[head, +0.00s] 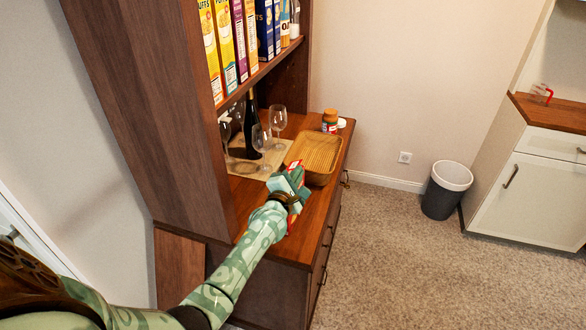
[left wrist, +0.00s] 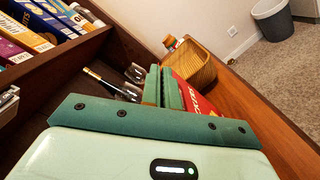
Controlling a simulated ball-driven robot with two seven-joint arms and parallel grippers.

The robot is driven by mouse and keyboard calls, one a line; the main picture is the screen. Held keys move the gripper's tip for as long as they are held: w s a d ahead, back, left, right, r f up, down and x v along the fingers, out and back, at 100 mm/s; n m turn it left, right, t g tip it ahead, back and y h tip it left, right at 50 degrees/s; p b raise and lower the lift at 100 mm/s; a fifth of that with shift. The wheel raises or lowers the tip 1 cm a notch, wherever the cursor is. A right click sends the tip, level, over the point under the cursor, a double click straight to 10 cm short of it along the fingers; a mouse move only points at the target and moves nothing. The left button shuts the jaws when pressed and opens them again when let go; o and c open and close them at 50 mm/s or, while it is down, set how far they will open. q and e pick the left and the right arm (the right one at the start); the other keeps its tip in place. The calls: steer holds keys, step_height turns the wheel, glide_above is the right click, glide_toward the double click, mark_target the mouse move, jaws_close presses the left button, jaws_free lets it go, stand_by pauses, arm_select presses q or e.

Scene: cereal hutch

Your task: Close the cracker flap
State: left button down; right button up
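The red cracker box (head: 292,221) stands on the wooden counter, mostly hidden behind my left gripper in the head view. In the left wrist view, part of its red side with pale lettering (left wrist: 198,104) shows just right of the fingers. My left gripper (head: 296,172) is at the box's top. Its two green fingers (left wrist: 163,88) are close together, with nothing clearly held between them. The flap is hidden, so I cannot tell its angle or whether the fingers touch it. My right gripper is not in view.
A wooden tray (head: 336,153) lies just beyond the box, with a jar (head: 330,121) behind it. Wine glasses (head: 262,141) and a dark bottle (head: 251,125) stand to the left. Cereal boxes (head: 224,42) fill the shelf above. A bin (head: 446,190) stands on the floor.

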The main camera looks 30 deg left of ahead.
arm_select(q)
steer(key=shift+w+d+f+m, duration=0.15)
steer(key=shift+f+m, duration=0.35)
steer(key=shift+m, duration=0.5)
steer(key=shift+s+d+f+m, duration=0.1)
steer(key=shift+f+m, duration=0.4)
steer(key=shift+m, duration=0.5)
steer(key=shift+w+d+f+m, duration=0.15)
steer(key=shift+f+m, duration=0.35)
steer(key=shift+m, duration=0.5)
steer(key=shift+s, duration=0.1)
steer(key=c, duration=1.6)
jaws_free()
steer(key=shift+c, duration=0.2)
steer(key=s+d+p, duration=0.2)
steer(key=s+p, duration=0.2)
steer(key=s, duration=1.2)
steer(key=shift+d, duration=0.35)
